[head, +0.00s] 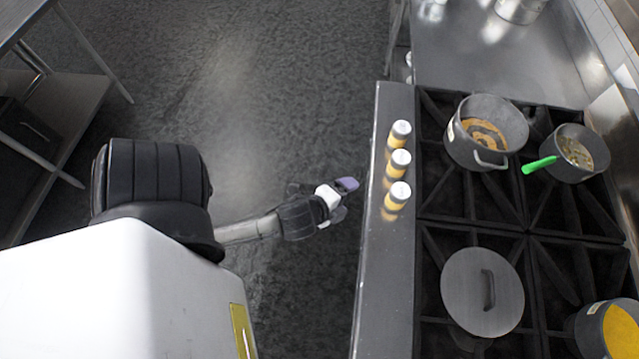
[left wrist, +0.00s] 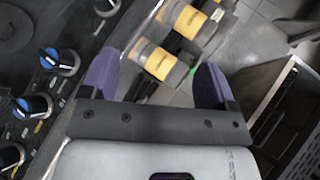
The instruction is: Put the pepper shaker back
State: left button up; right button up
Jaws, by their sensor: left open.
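Three shakers with yellow labels and pale caps stand in a row on the stove's front ledge (head: 368,300) in the head view: a far one (head: 399,133), a middle one (head: 398,162) and a near one (head: 397,195). I cannot tell which is the pepper shaker. My left gripper (head: 343,198) is just left of the ledge, close to the row. In the left wrist view, its purple fingers (left wrist: 158,78) are spread and empty, and a yellow-labelled shaker (left wrist: 160,60) shows beyond the gap between them. My right gripper is not in view.
The stove holds a pot with orange contents (head: 487,132), a pan with a green handle (head: 573,153), a lid (head: 482,292) and a pot of yellow food (head: 612,330). Blue-marked knobs (left wrist: 32,106) line the stove front. Open floor (head: 290,90) lies left of the stove.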

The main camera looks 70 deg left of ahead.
pick_arm(q)
jog(key=s+d+f+n+g+h, duration=0.2)
jog(key=s+d+n+g+h, duration=0.2)
jog(key=s+d+n+g, duration=0.3)
jog(key=s+d+n, duration=0.2)
jog(key=shift+s+d+n+g+h, duration=0.3)
jog(key=shift+d+n+g, duration=0.1)
